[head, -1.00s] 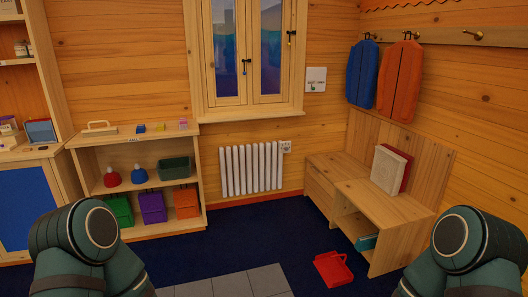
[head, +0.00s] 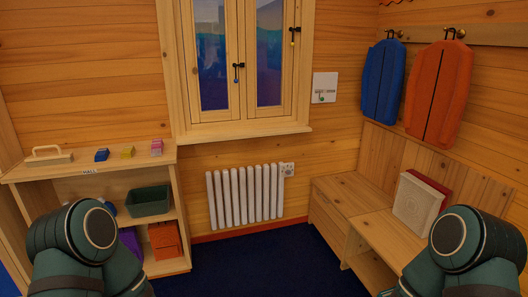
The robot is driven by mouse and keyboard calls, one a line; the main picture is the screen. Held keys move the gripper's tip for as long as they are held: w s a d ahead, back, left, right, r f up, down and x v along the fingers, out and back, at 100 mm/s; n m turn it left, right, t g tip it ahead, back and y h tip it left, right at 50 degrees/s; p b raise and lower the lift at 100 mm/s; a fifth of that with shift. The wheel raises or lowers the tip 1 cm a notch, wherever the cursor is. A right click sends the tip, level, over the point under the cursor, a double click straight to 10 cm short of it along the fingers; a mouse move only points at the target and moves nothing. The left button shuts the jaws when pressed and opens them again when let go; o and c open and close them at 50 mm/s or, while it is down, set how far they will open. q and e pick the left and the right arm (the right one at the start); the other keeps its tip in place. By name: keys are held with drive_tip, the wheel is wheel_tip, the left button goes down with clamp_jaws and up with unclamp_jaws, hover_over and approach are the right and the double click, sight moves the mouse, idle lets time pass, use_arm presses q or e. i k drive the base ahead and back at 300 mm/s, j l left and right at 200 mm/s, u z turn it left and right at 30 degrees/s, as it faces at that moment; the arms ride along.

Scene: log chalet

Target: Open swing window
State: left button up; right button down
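The swing window (head: 238,66) is in the far wall, upper middle of the head view, in a light wooden frame with two tall glazed sashes that look shut. The window's top is cut off by the picture edge. Only dark green links of my two arms show at the lower left and lower right, well apart from the window. Neither gripper is in view.
A white radiator (head: 245,196) is below the window. A wooden shelf (head: 90,168) with small items and a green bin (head: 148,201) stands left. A wooden bench (head: 345,197) with a white box (head: 418,204) stands right, below blue (head: 383,82) and orange (head: 437,95) hanging packs. Blue floor between is clear.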

sight(197, 117)
drive_tip(key=i, duration=1.5)
